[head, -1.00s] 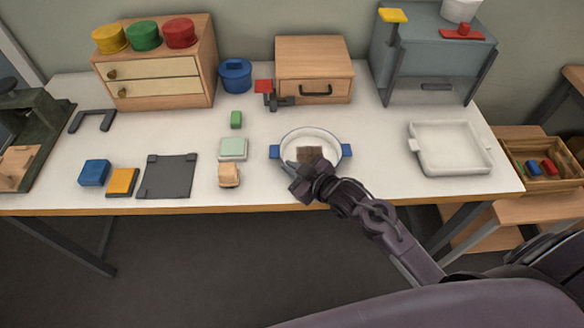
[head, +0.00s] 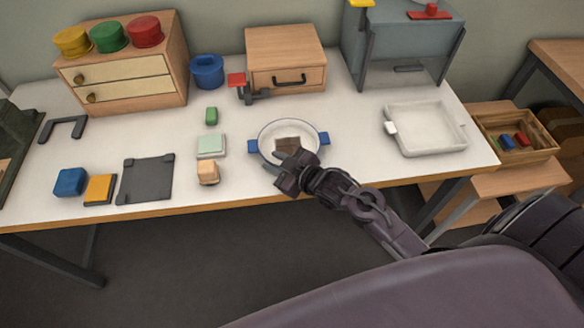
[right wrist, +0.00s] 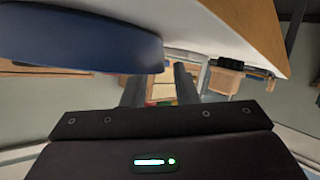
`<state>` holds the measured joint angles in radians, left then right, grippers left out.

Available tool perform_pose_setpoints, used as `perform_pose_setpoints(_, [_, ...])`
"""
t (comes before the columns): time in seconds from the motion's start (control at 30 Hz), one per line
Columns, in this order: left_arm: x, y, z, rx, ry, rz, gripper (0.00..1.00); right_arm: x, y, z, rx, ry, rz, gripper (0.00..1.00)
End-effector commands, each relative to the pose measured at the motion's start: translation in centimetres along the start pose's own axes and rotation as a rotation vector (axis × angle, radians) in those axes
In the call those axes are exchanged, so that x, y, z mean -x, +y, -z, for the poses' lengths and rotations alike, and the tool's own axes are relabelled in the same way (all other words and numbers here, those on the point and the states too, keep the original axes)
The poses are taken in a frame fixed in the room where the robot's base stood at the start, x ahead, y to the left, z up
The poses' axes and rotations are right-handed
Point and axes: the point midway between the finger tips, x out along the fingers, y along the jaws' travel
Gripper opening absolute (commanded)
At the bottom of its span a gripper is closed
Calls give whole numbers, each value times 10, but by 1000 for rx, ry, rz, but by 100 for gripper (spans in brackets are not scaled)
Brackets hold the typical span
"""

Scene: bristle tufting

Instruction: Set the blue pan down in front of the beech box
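The blue pan (head: 262,155), white inside with a blue rim and two blue side handles, sits upright near the table's front edge with a brown square block (head: 287,144) in it. My right gripper (head: 284,164) is at the pan's near side, its fingers apart. In the right wrist view a blue curved wall (right wrist: 80,40), apparently the pan's, fills the upper left and covers part of one finger; the gap between the fingers (right wrist: 160,85) looks empty. The beech box (head: 263,75), with a black handle, stands behind the pan at the back. My left gripper is out of view.
A red-topped clamp (head: 238,84) and a blue pot (head: 207,72) stand beside the beech box. A white tray (head: 391,128) lies right of the pan; a tan block (head: 208,172) and pale green block (head: 211,145) lie left. Table between pan and box is mostly clear.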

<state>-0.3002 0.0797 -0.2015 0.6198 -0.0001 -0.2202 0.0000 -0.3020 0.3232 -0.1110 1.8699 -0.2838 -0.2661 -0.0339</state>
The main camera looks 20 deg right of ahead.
Motion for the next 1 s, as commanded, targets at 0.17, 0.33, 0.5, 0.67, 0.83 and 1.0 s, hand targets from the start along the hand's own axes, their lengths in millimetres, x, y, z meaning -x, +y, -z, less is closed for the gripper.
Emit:
perform_pose_setpoints(0.17, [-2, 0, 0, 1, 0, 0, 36, 38, -1, -2, 1, -3, 1, 26])
perform_pose_setpoints(0.33, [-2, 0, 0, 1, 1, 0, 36, 71, -1, -1, 1, -2, 2, 26])
perform_pose_setpoints(0.5, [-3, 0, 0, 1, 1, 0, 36, 93, -1, 0, -1, -2, 1, 26])
perform_pose_setpoints(0.67, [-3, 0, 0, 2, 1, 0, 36, 102, 0, 1, -1, 1, 1, 26])
perform_pose_setpoints(0.83, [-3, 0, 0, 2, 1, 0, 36, 104, 0, 1, -1, 1, 1, 26])
perform_pose_setpoints(1.0, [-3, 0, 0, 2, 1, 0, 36, 103, 0, 1, -1, 1, 1, 26])
